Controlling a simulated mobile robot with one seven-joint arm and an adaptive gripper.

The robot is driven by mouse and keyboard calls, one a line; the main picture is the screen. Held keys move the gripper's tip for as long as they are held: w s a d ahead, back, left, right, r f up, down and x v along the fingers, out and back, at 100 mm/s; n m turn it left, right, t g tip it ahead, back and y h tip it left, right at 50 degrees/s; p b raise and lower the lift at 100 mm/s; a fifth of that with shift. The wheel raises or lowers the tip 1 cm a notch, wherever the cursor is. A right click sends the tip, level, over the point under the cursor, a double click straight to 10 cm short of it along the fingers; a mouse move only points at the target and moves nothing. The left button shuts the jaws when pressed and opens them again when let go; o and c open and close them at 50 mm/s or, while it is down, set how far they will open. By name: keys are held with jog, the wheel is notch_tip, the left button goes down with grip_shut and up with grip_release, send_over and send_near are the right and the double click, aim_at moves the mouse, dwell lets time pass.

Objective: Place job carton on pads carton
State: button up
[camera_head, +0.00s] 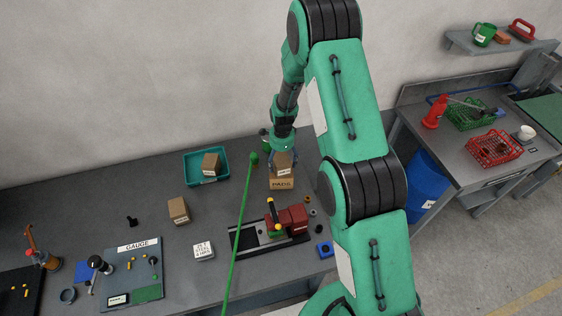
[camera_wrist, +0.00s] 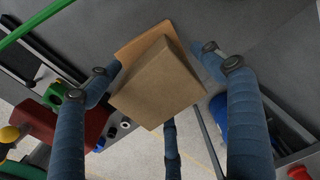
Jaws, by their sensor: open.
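The pads carton (camera_head: 281,184), a brown box lettered PADS, stands on the bench near the back wall. A smaller brown carton (camera_head: 283,169), apparently the job carton, is on top of it; its label is too small to read. In the wrist view the upper carton (camera_wrist: 158,82) is turned relative to the lower carton (camera_wrist: 147,40), whose edge shows behind it. My gripper (camera_head: 284,154) is directly above and around the upper carton. In the wrist view its blue fingers (camera_wrist: 160,68) are spread, with gaps visible beside the carton.
A teal tray (camera_head: 188,178) holds another carton (camera_head: 211,164). One more carton (camera_head: 178,210) stands left on the bench. A red vise (camera_head: 292,218) sits in front of the stack, and a green rod (camera_head: 239,225) rises to its left. Bench around the white block (camera_head: 203,250) is partly free.

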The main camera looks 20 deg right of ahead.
jog(key=shift+r, duration=0.15)
jog(key=shift+s+d+r+b, duration=0.1)
jog(key=shift+r+b, duration=0.8)
jog(key=shift+r, duration=5.05)
jog(key=s+r+n+t, duration=0.1)
jog(key=s+r+n, duration=0.3)
jog(key=r, duration=0.5)
jog(key=s+a+r+n+t, duration=0.1)
jog(key=s+r, duration=0.5)
jog(key=r, duration=0.3)
jog(key=s+r+n+t, duration=0.1)
jog(key=s+r+n, duration=0.3)
jog(key=r, duration=0.6)
jog(key=s+r+n, duration=0.3)
jog(key=s, duration=0.6)
jog(key=s+r+n+t, duration=0.1)
jog(key=s+r+n, duration=0.2)
jog(key=s, duration=0.6)
jog(key=s+r+n+t, duration=0.1)
jog(key=s+r+n, duration=0.2)
jog(key=s, duration=0.6)
jog(key=shift+s+a+r, duration=0.2)
jog(key=shift+a+r, duration=0.1)
jog(key=shift+a, duration=0.1)
